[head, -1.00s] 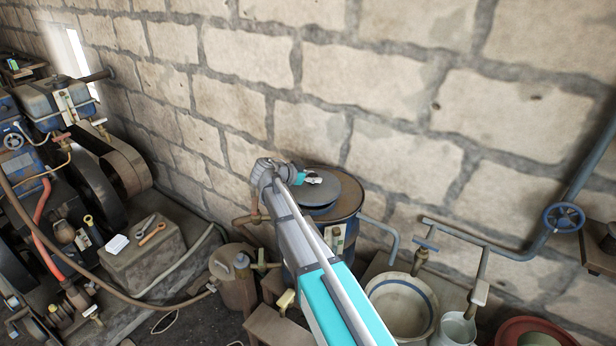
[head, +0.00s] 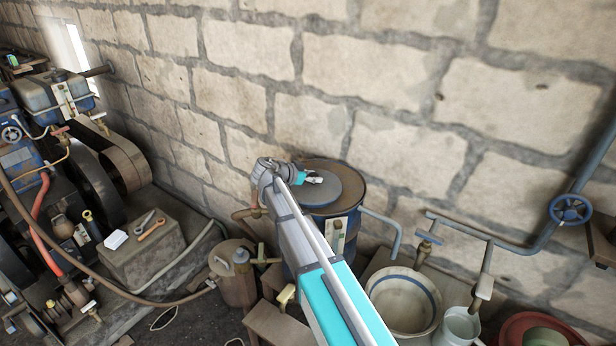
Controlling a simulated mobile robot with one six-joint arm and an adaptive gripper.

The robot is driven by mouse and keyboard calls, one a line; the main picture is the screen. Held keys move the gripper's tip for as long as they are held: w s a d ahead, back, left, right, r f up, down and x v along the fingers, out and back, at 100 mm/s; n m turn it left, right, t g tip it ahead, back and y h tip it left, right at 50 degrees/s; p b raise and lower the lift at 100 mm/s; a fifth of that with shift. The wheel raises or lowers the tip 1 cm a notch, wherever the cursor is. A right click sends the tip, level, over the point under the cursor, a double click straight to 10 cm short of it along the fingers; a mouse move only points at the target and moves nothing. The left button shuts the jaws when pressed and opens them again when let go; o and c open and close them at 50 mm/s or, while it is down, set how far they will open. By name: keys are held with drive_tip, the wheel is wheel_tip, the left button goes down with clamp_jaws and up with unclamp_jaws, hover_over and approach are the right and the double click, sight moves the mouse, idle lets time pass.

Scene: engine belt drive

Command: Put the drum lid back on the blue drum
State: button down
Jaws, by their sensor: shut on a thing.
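The drum lid (head: 337,191) is a flat grey-blue disc in the head view. It lies flat over the top of the blue drum (head: 352,226), left of the middle of the drum's brown, rusty top. Whether it rests fully on the drum or hovers just above it, I cannot tell. My gripper (head: 314,180) is over the upper left part of the lid and is shut on it; the exact grip point is small in view. My arm hides the left side of the drum.
A stone wall stands close behind the drum. A pipe (head: 385,225) runs along its right side, with a white basin (head: 403,300) in front right. A brown can (head: 234,270) and hoses stand left. The engine with its belt (head: 125,155) fills the far left.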

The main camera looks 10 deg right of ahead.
drive_tip(key=shift+s+d, duration=0.1)
idle(0.7)
drive_tip(key=shift+c, duration=1)
unclamp_jaws()
drive_tip(key=shift+s+a, duration=0.15)
drive_tip(key=shift+a, duration=0.45)
drive_tip(key=s+a, duration=0.4)
drive_tip(key=a, duration=0.7)
drive_tip(key=shift+s, duration=0.4)
drive_tip(key=shift+s, duration=0.1)
